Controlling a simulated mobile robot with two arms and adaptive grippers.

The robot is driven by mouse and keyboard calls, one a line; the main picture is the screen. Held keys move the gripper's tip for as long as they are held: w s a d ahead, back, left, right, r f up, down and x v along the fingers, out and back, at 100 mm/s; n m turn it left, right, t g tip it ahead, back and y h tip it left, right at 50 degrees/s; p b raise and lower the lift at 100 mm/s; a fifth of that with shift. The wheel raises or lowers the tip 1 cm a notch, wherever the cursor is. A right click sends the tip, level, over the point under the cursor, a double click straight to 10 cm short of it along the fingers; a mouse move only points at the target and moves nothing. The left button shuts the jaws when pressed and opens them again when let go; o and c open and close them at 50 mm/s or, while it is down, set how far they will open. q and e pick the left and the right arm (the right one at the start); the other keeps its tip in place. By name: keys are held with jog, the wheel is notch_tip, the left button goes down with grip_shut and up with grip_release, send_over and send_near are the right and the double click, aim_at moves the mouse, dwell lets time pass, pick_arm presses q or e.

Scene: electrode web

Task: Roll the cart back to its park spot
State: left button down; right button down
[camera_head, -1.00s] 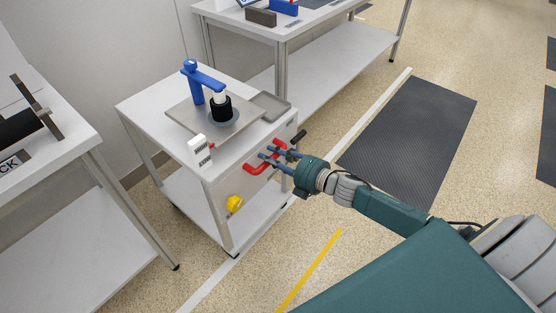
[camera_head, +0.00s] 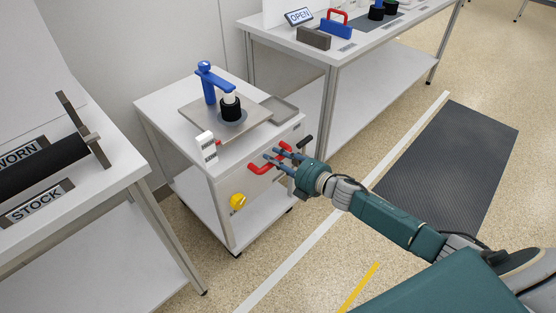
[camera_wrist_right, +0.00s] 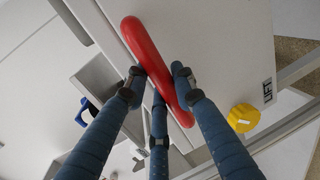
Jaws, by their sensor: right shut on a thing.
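The cart (camera_head: 222,205) is a white box on a metal frame with castors and a lower shelf. It stands upright between two tables, behind the white floor line (camera_head: 330,222). A red handle (camera_head: 262,168) sits on its front panel. My right gripper (camera_head: 275,159) is shut on this handle. In the right wrist view the blue fingers close around the red handle (camera_wrist_right: 148,50). A yellow knob (camera_head: 237,201) is on the same panel. On the cart top are a metal plate (camera_head: 190,118) with a blue press (camera_head: 209,88) and a small grey tray (camera_head: 281,112). My left gripper is not in view.
A table (camera_head: 120,185) with a dark roll and WORN and STOCK labels stands close on the left. Another table (camera_head: 345,55) is behind right. A dark mat (camera_head: 450,165) lies right of the white line. A yellow line (camera_head: 360,287) marks the floor.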

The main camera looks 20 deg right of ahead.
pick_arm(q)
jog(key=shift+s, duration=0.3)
pick_arm(e)
jog(key=shift+w+r, duration=0.1)
jog(key=c, duration=1.9)
grip_release()
jog(key=o, duration=0.5)
jog(key=shift+w, duration=0.1)
jog(key=shift+c, duration=0.2)
jog(key=shift+w+a, duration=0.1)
jog(key=shift+a, duration=0.05)
jog(key=shift+s, duration=0.2)
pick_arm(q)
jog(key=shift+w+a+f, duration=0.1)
pick_arm(e)
jog(key=v, duration=1.1)
jog(key=shift+s+d, duration=0.25)
jog(key=shift+s, duration=0.05)
